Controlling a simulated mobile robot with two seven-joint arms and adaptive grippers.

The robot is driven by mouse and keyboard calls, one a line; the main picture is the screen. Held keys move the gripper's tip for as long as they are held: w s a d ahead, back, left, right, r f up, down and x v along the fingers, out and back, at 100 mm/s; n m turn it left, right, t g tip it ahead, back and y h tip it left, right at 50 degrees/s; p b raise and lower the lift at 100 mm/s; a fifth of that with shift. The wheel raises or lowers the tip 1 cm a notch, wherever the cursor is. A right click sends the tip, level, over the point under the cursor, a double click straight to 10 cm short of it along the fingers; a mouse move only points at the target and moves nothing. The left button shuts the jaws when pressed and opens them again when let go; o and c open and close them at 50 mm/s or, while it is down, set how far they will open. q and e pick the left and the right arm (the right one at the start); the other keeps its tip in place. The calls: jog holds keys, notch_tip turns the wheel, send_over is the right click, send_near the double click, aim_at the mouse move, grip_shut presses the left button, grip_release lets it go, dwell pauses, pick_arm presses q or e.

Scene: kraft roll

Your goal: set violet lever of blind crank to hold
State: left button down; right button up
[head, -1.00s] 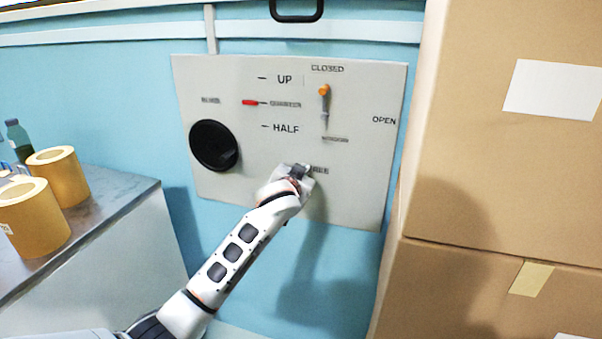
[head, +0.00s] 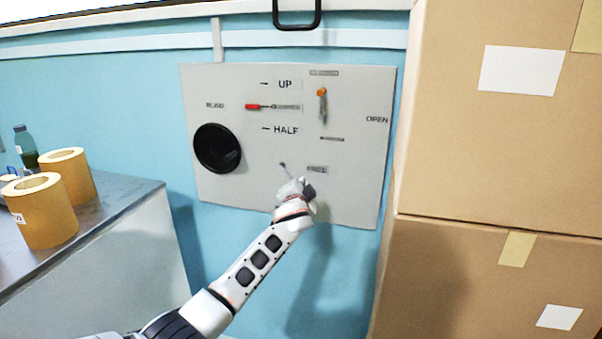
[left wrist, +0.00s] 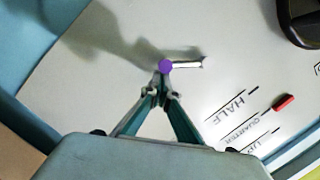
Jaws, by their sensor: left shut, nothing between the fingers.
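The grey crank panel (head: 350,190) is on the blue wall, with a black round crank (head: 217,148) at its left. The violet lever shows in the left wrist view as a violet knob (left wrist: 166,66) on a short pale arm that runs right in that picture. In the head view a thin end of the lever (head: 283,165) shows just above my left gripper (head: 297,186), which hides the knob. A small label (head: 317,169) sits to its right. My left gripper is shut and empty, its fingertips (left wrist: 161,94) right by the knob; contact is unclear. My right gripper is not in view.
The panel also has a red lever (head: 252,107) by the HALF and UP marks and an orange-knobbed lever (head: 322,95). Stacked cardboard boxes (head: 500,140) stand close on the right. A counter (head: 118,205) with paper rolls (head: 45,215) and a bottle (head: 24,146) is on the left.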

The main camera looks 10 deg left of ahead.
pick_arm(q)
jog(key=f+m, duration=0.1)
jog(key=a+f+m+b, duration=0.1)
jog(key=f+m+b, duration=0.1)
jog(key=shift+a+y, duration=0.3)
jog(key=a+m+b, duration=0.1)
jog(key=m, duration=0.1)
jog(key=a+f+m+t+b, duration=0.1)
jog(key=m, duration=0.1)
jog(key=a+f+m+t+b, duration=0.1)
jog(key=a+m, duration=0.1)
jog(key=shift+w+f+m+y, duration=0.1)
jog(key=shift+m+y, duration=0.2)
dwell(0.4)
